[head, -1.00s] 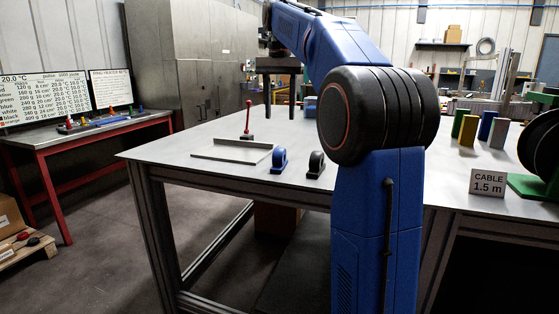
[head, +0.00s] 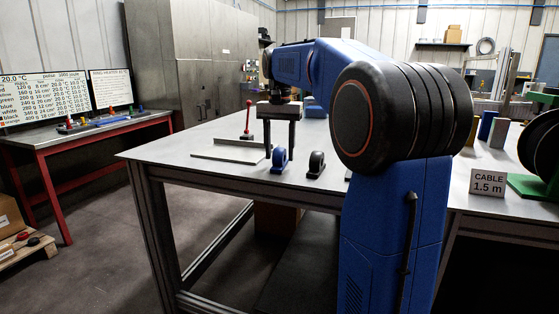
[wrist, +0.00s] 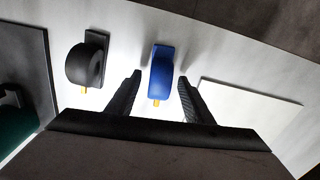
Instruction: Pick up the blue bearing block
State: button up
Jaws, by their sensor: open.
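The blue bearing block (head: 279,161) stands upright on the grey table near its front edge. In the wrist view the blue bearing block (wrist: 161,72) shows between my two fingers, with gaps on both sides. My gripper (head: 280,153) is open and points down over the block, its fingertips on either side of the block's upper part. In the wrist view my gripper (wrist: 159,78) has its black fingers apart and holds nothing. I cannot tell exactly how far down the fingers reach.
A black bearing block (head: 316,165) stands close to the right of the blue one; it also shows in the wrist view (wrist: 84,65). A CABLE sign (head: 488,183) stands far right.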

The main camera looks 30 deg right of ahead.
jog(key=shift+f, duration=0.55)
grip_shut()
